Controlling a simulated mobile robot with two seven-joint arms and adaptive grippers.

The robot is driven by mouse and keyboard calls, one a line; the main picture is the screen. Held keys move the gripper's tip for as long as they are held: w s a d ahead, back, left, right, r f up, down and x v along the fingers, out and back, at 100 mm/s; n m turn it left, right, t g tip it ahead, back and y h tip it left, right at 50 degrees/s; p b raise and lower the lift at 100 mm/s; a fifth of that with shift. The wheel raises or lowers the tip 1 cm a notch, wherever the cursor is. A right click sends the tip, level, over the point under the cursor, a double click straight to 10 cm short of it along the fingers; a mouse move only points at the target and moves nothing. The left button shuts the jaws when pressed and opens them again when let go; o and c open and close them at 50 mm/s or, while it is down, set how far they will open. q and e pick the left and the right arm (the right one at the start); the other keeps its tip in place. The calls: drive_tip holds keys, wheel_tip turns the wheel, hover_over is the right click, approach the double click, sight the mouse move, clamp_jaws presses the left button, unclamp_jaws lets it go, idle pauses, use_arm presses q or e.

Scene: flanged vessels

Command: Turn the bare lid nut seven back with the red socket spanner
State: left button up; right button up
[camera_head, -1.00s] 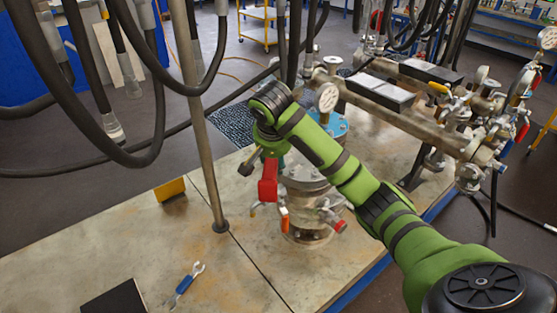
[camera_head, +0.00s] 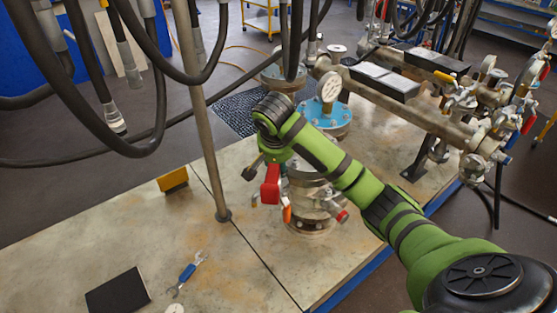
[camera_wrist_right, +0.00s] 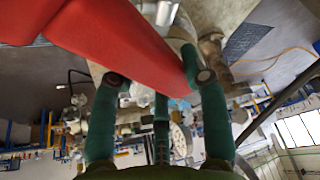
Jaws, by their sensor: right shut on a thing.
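The red socket spanner (camera_head: 270,184) is in my right gripper, beside the upper left of the near flanged vessel (camera_head: 312,213). In the right wrist view the red spanner (camera_wrist_right: 125,38) crosses between the green fingers of my right gripper (camera_wrist_right: 158,80), which is shut on it. My green right arm passes over the vessel's lid and hides much of it. The lid nuts, and so nut seven, cannot be made out. I cannot tell whether the spanner touches a nut. My left gripper is not in view.
A blue-lidded vessel (camera_head: 340,121) with a gauge (camera_head: 331,87) stands behind. A grey post (camera_head: 207,130) rises left of the near vessel. A yellow block (camera_head: 173,180), a blue-handled spanner (camera_head: 187,272) and a black box (camera_head: 117,291) lie on the bench. Hoses hang upper left.

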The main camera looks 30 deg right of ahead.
drive_tip(key=shift+f, duration=0.1)
drive_tip(key=shift+f+b, duration=0.3)
drive_tip(key=shift+f, duration=0.75)
drive_tip(key=shift+d, duration=0.1)
drive_tip(key=d+n+y, duration=0.1)
drive_tip(key=d+n, duration=0.2)
drive_tip(key=d, duration=0.1)
drive_tip(key=s+d+n+y, duration=0.1)
drive_tip(key=d+n, duration=0.2)
drive_tip(key=n, duration=0.1)
drive_tip(key=d+n+y, duration=0.2)
drive_tip(key=d+n, duration=0.2)
drive_tip(key=shift+s+d+t+p, duration=0.3)
drive_tip(key=shift+s+t, duration=0.05)
drive_tip(key=shift+t, duration=0.05)
wheel_tip(320, 180, up, 5)
drive_tip(key=shift+a, duration=0.1)
idle(0.5)
